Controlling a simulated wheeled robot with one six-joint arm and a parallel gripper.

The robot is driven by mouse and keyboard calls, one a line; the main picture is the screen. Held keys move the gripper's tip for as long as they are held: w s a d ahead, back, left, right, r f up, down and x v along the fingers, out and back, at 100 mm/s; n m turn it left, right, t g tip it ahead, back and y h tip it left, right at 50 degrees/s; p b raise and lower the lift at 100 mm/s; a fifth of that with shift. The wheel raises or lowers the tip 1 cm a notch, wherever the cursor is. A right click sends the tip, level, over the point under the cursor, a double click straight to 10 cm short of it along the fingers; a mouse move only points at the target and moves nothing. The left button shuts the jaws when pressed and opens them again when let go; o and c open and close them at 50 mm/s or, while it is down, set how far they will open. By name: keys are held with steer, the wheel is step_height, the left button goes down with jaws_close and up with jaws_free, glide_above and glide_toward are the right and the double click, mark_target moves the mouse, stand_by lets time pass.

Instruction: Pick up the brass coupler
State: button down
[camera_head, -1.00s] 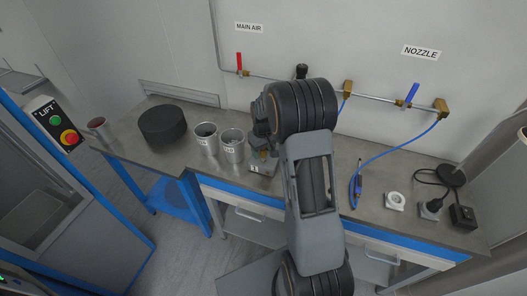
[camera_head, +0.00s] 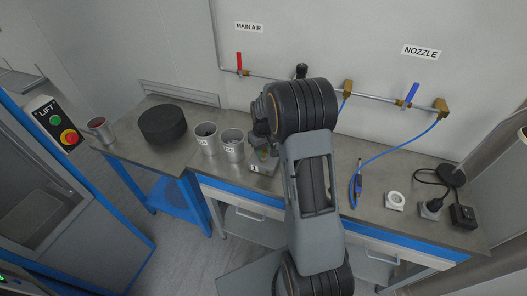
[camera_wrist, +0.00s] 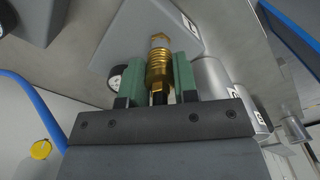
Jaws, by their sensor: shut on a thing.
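The brass coupler (camera_wrist: 159,66) is a ribbed, gold-coloured fitting, seen in the wrist view between the two green jaw pads of my gripper (camera_wrist: 158,75). The jaws are shut on it. A grey block or plate (camera_wrist: 200,35) lies behind the coupler; I cannot tell whether the two touch. In the head view my arm hides most of the gripper, and the grey fixture (camera_head: 262,168) shows below it on the bench. The coupler itself cannot be made out clearly there.
Two metal cups (camera_head: 233,148) stand left of the fixture. A blue hose (camera_head: 400,146), a white ring part (camera_head: 395,201) and a black box (camera_head: 463,217) are at right.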

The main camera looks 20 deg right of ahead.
steer(key=shift+r, duration=0.1)
steer(key=shift+w+r, duration=0.1)
steer(key=shift+r, duration=0.45)
step_height(320, 180, up, 2)
steer(key=shift+r+b, duration=0.1)
steer(key=shift+b, duration=0.25)
steer(key=s+a+r+b, duration=0.3)
steer(key=s+a+r, duration=0.6)
steer(key=a, duration=0.1)
steer(key=shift+s+a+r, duration=0.15)
steer(key=shift+s+r, duration=0.15)
steer(key=shift+s, duration=0.05)
